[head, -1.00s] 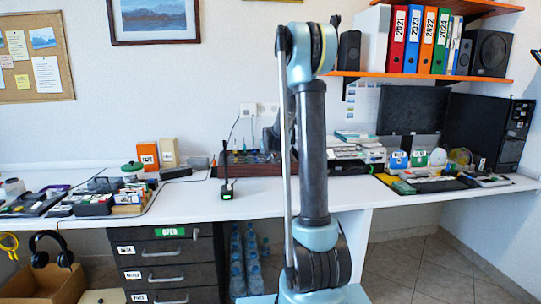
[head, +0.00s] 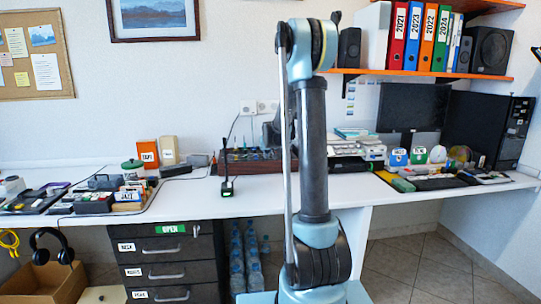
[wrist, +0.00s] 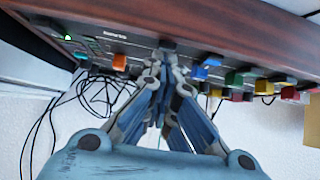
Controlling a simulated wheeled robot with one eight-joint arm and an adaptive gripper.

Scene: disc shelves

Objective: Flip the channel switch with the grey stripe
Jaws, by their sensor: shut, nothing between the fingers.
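A wood-framed panel with a row of coloured switches (wrist: 225,30) crosses the top of the wrist view. It also shows on the desk in the head view (head: 262,167), partly behind my arm. My gripper (wrist: 165,58) is shut and empty, its fingertips right at a dark grey switch (wrist: 168,44) in the row. I cannot tell whether they touch it, nor make out a grey stripe. An orange switch (wrist: 119,62) is to the left of the fingertips and a blue one (wrist: 207,62) to the right. In the head view my gripper is mostly hidden behind my arm.
Green, red and yellow switches (wrist: 265,87) stand close together further right on the panel. Loose black cables (wrist: 100,90) hang at the left. In the head view a black upright device (head: 227,187) stands before the panel, and a monitor (head: 412,108) is at the right.

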